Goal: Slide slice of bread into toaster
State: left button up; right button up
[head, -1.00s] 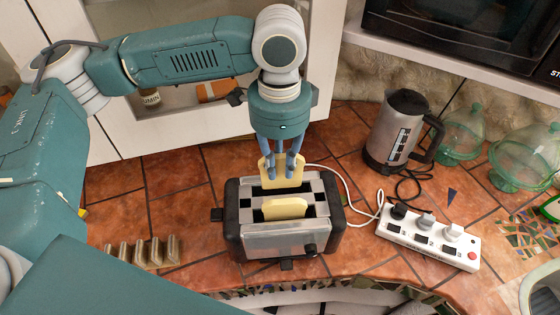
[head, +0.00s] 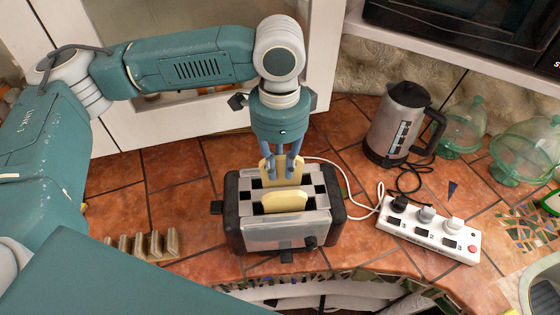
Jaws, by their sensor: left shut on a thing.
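The toaster (head: 287,233), silver with black ends, stands on the tiled counter with two slots. One slice of bread (head: 285,202) sits in the front slot with its top edge showing. My left gripper (head: 281,172) points down over the back slot, shut on a second slice of bread (head: 267,172). That slice is upright, its lower edge at or inside the back slot; the toaster top hides how deep it is. My right gripper is not in view.
A kettle (head: 392,122) and green glass jars (head: 462,128) stand at the back right. A white power strip (head: 428,236) with plugs and cords lies right of the toaster. A toast rack (head: 143,244) stands at the left. Tiles (head: 175,190) between are clear.

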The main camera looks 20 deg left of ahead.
pick_arm(q)
jog(key=shift+f, duration=0.55)
jog(key=o, duration=0.5)
dwell(0.5)
jog(key=o, duration=0.6)
jog(key=shift+c, duration=0.2)
jog(key=shift+r, duration=0.1)
notch_tip(320, 180, up, 12)
jog(key=shift+f, duration=0.1)
